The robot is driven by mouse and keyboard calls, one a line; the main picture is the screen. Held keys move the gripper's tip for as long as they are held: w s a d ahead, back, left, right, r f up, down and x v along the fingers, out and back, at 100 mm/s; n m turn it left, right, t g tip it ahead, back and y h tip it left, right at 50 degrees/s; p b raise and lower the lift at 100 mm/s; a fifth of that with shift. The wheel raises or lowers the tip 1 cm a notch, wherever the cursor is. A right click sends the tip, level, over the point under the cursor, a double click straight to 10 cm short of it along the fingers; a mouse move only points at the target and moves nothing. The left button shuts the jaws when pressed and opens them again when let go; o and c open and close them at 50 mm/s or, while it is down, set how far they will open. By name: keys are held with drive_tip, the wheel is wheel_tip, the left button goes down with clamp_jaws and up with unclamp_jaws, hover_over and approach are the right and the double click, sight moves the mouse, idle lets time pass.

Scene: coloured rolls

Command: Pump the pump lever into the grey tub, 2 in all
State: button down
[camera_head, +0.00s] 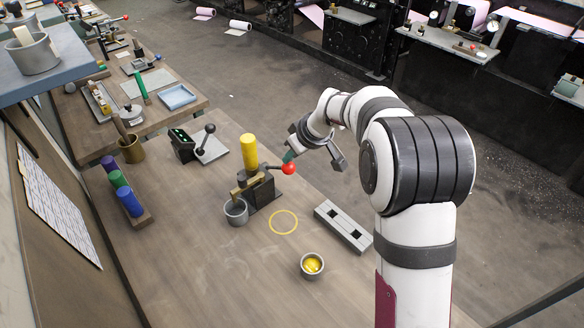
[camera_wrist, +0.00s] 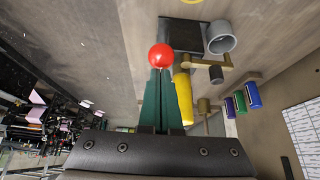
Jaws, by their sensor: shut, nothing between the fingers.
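The pump (camera_head: 262,190) has a dark body, a brass spout and an upright yellow cylinder (camera_head: 249,151). Its lever ends in a red ball knob (camera_head: 288,168), which also shows in the wrist view (camera_wrist: 160,56). The grey tub (camera_head: 236,212) stands on the table below the spout; it also shows in the wrist view (camera_wrist: 222,37), and I cannot make out its contents. My gripper (camera_head: 289,156) has green fingers, shut and empty. In the wrist view its fingertips (camera_wrist: 160,74) are right at the knob; I cannot tell whether they touch it.
A yellow ring (camera_head: 283,222) is marked on the bench. A small cup with yellow contents (camera_head: 312,265) and a grey block with two dark holes (camera_head: 343,228) lie nearer. A rack of coloured rolls (camera_head: 126,197) and a black device with a lever (camera_head: 195,144) are left.

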drive_tip(key=shift+f, duration=0.15)
wheel_tip(320, 180, down, 6)
drive_tip(key=s+d, duration=0.1)
drive_tip(key=shift+s+d, duration=0.35)
drive_tip(key=shift+s, duration=0.05)
idle(1.0)
drive_tip(key=shift+w+a+r, duration=0.3)
drive_tip(key=shift+r, duration=0.75)
drive_tip(key=shift+w+a+r, duration=0.25)
drive_tip(key=shift+w+r, duration=0.05)
drive_tip(key=shift+r, duration=0.75)
drive_tip(key=shift+w+a+r, duration=0.3)
drive_tip(key=shift+r, duration=0.75)
idle(0.7)
